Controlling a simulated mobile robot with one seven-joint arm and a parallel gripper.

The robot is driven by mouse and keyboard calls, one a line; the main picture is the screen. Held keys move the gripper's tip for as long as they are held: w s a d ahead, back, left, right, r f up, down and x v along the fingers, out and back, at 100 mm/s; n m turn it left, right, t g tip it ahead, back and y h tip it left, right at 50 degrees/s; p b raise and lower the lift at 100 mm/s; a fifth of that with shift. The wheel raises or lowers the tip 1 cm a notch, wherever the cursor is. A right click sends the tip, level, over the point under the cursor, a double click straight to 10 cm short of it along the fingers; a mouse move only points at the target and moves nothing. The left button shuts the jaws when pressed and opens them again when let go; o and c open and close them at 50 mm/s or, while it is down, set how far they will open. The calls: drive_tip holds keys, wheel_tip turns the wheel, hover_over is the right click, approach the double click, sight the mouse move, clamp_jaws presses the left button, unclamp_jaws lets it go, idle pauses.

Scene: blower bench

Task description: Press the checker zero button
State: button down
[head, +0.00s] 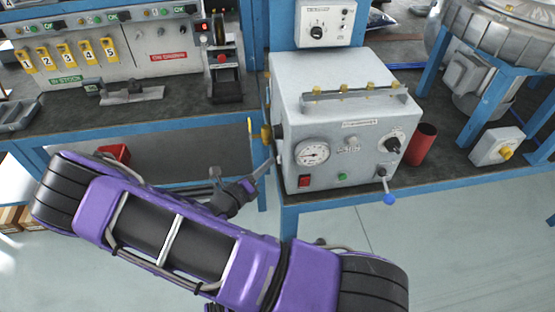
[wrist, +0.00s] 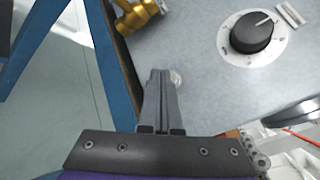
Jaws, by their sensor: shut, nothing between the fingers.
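My gripper (wrist: 160,75) is shut and empty. In the wrist view its fingertips are over a grey panel, beside a small pale round button-like part (wrist: 177,78). I cannot tell whether they touch it, and no label on it is readable. In the head view my gripper (head: 269,165) is at the lower left side of a grey-white box (head: 345,105). The box front has a round gauge (head: 312,153), a red switch (head: 304,181), a green button (head: 342,177) and a black knob (head: 392,144). I cannot tell which part is the checker zero button.
A brass fitting (wrist: 137,14) and a black dial knob (wrist: 251,32) flank the fingertips' area. A blue-tipped lever (head: 389,198) sticks out from the box front. A red cylinder (head: 421,144) stands right of it.

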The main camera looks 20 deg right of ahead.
drive_tip(key=shift+d, duration=0.4)
idle(0.3)
drive_tip(key=shift+a, duration=0.15)
drive_tip(key=shift+w+a, duration=0.1)
drive_tip(key=shift+a, duration=0.55)
drive_tip(key=shift+w+a, duration=0.25)
drive_tip(key=shift+a, duration=1)
drive_tip(key=shift+w+a, duration=0.25)
drive_tip(key=shift+a, duration=0.95)
